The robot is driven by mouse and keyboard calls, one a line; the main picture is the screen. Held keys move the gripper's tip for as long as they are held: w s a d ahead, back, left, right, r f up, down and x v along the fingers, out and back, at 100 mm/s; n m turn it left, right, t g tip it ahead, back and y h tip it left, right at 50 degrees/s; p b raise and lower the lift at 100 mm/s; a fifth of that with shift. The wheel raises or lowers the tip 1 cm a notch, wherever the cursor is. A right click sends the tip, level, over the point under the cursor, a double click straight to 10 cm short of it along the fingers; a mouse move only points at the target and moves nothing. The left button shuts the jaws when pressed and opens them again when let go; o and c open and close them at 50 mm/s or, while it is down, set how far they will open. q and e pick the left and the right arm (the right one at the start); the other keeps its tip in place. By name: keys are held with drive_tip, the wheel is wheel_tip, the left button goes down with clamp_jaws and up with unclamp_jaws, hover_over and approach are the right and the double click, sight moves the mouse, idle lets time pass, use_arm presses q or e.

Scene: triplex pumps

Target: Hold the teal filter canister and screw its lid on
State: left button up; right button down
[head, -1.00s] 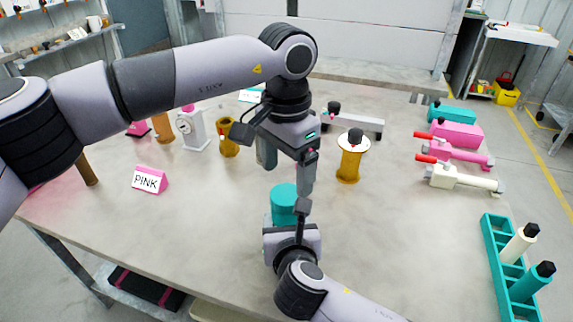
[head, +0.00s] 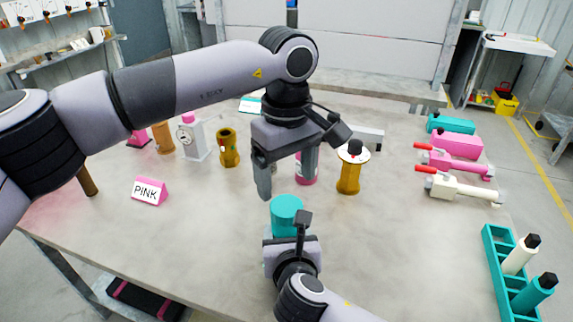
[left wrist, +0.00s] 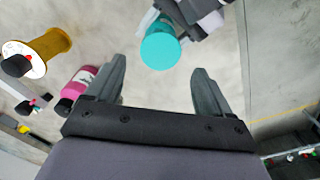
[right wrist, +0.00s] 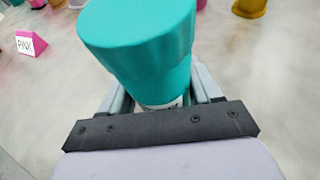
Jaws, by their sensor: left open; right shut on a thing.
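The teal filter canister (head: 286,222) is upright near the front middle of the table, in my right gripper (head: 290,240). In the right wrist view a wide, faceted teal lid (right wrist: 140,40) sits on top, with a strip of white label (right wrist: 160,105) below it between the fingers. I cannot tell how tight the lid is. My left gripper (head: 287,189) points down, open and empty, just above and behind the lid. In the left wrist view the round teal top (left wrist: 160,48) shows beyond and between the open fingers, not touching them.
A pink bottle (head: 306,170) stands behind my left gripper, and a yellow spool-like part (head: 348,178) with a white top stands to its right. A PINK sign (head: 150,190) is at left. A teal rack (head: 492,255) is at right. The front left table is clear.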

sight(286, 205)
use_arm(q)
drive_tip(key=n, duration=0.5)
drive_tip(key=shift+r, duration=0.2)
drive_tip(key=n, duration=0.6)
drive_tip(key=shift+r, duration=0.25)
drive_tip(key=n, duration=0.4)
drive_tip(key=shift+r+n, duration=0.15)
drive_tip(key=shift+n, duration=0.25)
drive_tip(key=n, duration=0.5)
drive_tip(key=shift+r, duration=0.2)
drive_tip(key=shift+f, duration=4.05)
